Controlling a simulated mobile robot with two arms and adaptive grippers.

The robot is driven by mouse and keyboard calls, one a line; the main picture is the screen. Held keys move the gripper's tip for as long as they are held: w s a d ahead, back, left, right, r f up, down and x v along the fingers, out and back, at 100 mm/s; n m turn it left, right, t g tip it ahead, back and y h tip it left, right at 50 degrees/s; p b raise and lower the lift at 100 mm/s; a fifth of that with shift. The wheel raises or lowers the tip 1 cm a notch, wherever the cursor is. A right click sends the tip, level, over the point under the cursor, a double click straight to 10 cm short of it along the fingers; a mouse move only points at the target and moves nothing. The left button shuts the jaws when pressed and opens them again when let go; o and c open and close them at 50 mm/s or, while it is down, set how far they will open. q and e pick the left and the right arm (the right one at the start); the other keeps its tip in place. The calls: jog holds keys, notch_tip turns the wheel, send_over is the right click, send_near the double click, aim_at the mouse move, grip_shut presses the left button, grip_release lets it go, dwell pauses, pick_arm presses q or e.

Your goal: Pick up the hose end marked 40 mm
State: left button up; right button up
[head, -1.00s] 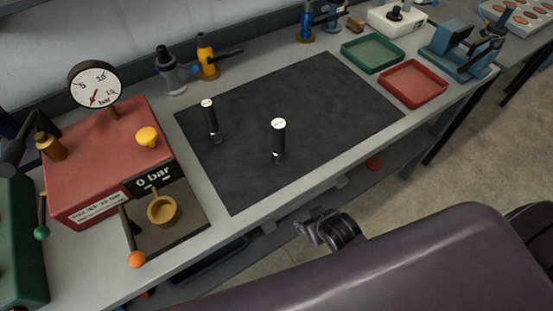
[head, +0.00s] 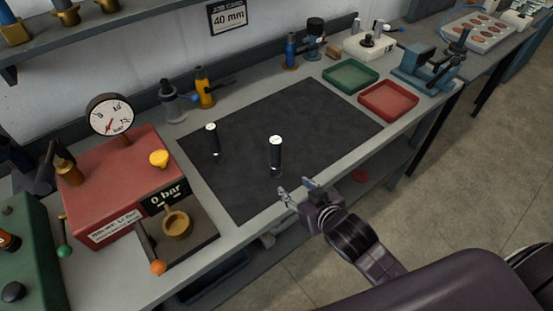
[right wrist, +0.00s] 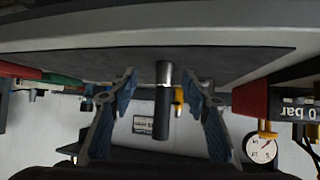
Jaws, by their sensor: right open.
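Two black hose ends stand upright on the dark mat (head: 330,110). The nearer, larger one (head: 275,155) has a white top face, and the smaller one (head: 213,140) stands farther left. Marks on their tops are too small to read. My right gripper (head: 297,188) is open and empty at the mat's front edge, just in front of and right of the nearer hose end. In the right wrist view, which is upside down, a hose end (right wrist: 162,105) shows between the open fingers, apparently beyond them. My left gripper is not in view.
A wall card (head: 228,17) reads 40 mm. A red press with a gauge (head: 120,185) stands left of the mat. A green tray (head: 350,75) and a red tray (head: 388,101) lie to the right. Blue and yellow tools stand behind. The mat's right part is clear.

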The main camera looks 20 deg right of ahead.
aim_at(279, 162)
jog(key=shift+t+y, duration=0.4)
jog(key=shift+t, duration=0.4)
jog(key=w+r, duration=0.1)
jog(key=w+a+r, duration=0.1)
jog(key=w+r, duration=0.1)
jog(key=shift+w+a, duration=0.1)
jog(key=shift+w+a+r, duration=0.1)
jog(key=shift+w+r, duration=0.1)
jog(key=shift+w+a, duration=0.1)
jog(key=shift+w, duration=0.25)
jog(key=shift+p+x, duration=0.35)
jog(key=shift+x, duration=0.65)
jog(key=shift+w+f+p, duration=0.1)
jog(key=shift+w+p, duration=0.3)
jog(key=shift+w, duration=0.15)
jog(key=p+x, duration=0.1)
jog(key=x, duration=0.2)
jog(key=shift+w+f, duration=0.25)
jog(key=shift+w, duration=0.2)
